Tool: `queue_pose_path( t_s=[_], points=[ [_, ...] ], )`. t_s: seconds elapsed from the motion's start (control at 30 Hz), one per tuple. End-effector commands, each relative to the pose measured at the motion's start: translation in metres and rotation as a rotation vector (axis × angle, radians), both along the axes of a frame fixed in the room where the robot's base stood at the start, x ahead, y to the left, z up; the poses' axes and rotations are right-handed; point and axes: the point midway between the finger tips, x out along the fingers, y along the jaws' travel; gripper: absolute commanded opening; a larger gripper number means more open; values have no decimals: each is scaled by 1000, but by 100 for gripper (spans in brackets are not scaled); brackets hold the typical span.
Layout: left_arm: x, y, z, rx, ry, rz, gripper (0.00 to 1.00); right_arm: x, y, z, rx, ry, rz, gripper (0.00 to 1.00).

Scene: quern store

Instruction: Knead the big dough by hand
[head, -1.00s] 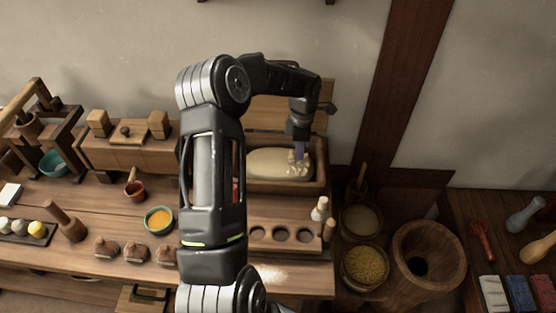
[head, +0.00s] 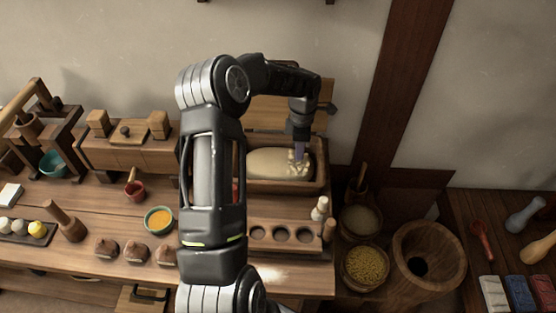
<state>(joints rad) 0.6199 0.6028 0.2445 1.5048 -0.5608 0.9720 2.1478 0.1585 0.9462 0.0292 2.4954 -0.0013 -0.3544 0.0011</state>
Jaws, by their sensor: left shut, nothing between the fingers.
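The big dough (head: 270,163) is a pale, long lump lying in a wooden trough (head: 322,172) at the back of the bench. Its right end looks bumpy and its left part smooth. My left gripper (head: 300,160) points down at the dough's right end, shut with nothing between the fingers. Its tips are at the dough surface; whether they press into it I cannot tell. My left arm crosses the middle of the view and hides part of the trough's left side. My right gripper is not in view.
A rack with round holes (head: 281,234) lies in front of the trough. Grain baskets (head: 365,265) and a large wooden mortar (head: 428,257) stand to the right.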

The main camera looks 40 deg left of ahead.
Motion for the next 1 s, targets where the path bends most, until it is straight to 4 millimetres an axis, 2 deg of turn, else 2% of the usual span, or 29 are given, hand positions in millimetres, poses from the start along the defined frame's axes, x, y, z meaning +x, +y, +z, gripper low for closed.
queue_pose_path(
  t_s=[0.17, 0.63, 1.0],
  points=[
    [0, 0, -3, 0, 0, 0, 0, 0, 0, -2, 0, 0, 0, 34],
    [0, 0, -31, -1, 1, -1, 0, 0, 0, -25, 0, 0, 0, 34],
    [0, 0, -18, 0, 1, -1, 0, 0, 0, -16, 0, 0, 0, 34]
  ],
)
